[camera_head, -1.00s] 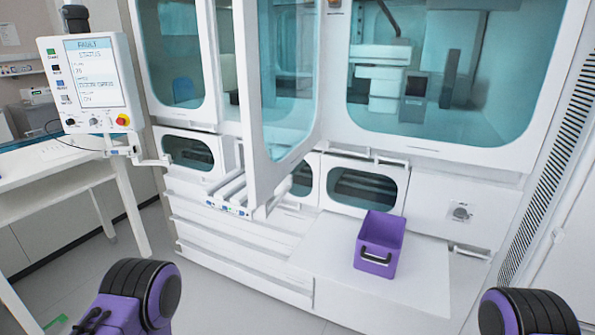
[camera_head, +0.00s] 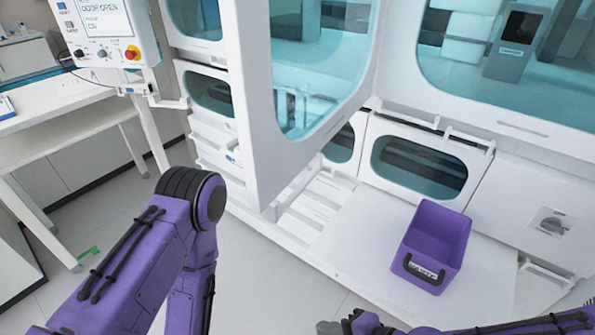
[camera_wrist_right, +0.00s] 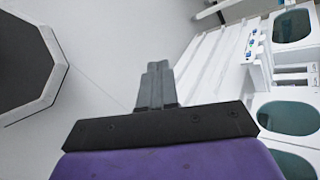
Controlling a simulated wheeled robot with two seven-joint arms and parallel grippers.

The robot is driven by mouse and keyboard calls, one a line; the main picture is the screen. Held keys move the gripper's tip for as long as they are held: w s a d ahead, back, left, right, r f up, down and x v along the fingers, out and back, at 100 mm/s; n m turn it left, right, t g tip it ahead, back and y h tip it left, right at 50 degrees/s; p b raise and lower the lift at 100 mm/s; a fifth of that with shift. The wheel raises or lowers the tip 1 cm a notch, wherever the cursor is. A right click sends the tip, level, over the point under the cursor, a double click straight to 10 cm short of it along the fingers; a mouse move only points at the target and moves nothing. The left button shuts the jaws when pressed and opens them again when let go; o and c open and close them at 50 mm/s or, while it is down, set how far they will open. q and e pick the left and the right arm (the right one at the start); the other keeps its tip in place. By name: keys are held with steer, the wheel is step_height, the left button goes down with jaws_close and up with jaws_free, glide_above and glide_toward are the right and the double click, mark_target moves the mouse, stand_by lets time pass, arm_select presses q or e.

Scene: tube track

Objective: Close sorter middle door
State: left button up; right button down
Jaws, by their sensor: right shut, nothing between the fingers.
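The sorter's middle door (camera_head: 247,110) is a white-framed teal window panel. It stands open in the head view, swung out from the machine front toward me. My right gripper (camera_head: 345,326) is at the bottom edge of the head view, low and in front of the machine, apart from the door. In the right wrist view the right gripper (camera_wrist_right: 157,72) has its fingers together with nothing between them. My left arm shows at the left of the head view, but its gripper is out of view.
A purple bin (camera_head: 434,243) stands on the white ledge (camera_head: 370,240) right of the door. A control panel (camera_head: 104,30) reading "DOOR OPEN" hangs at upper left, above a white table (camera_head: 60,140). Open floor (camera_head: 260,295) lies before the machine.

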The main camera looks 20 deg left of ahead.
steer(key=w+a+r+n+t+y, duration=0.1)
steer(key=w+r+y, duration=0.3)
steer(key=r, duration=0.8)
steer(key=n+y, duration=0.3)
steer(key=n, duration=0.2)
glide_toward(281, 162)
steer(key=p+x, duration=0.4)
steer(key=x, duration=0.2)
steer(key=shift+a+p, duration=0.25)
steer(key=shift+p, duration=0.05)
steer(key=shift+w+a+f, duration=0.1)
steer(key=shift+w+a, duration=0.05)
steer(key=shift+a, duration=0.05)
steer(key=shift+t, duration=0.3)
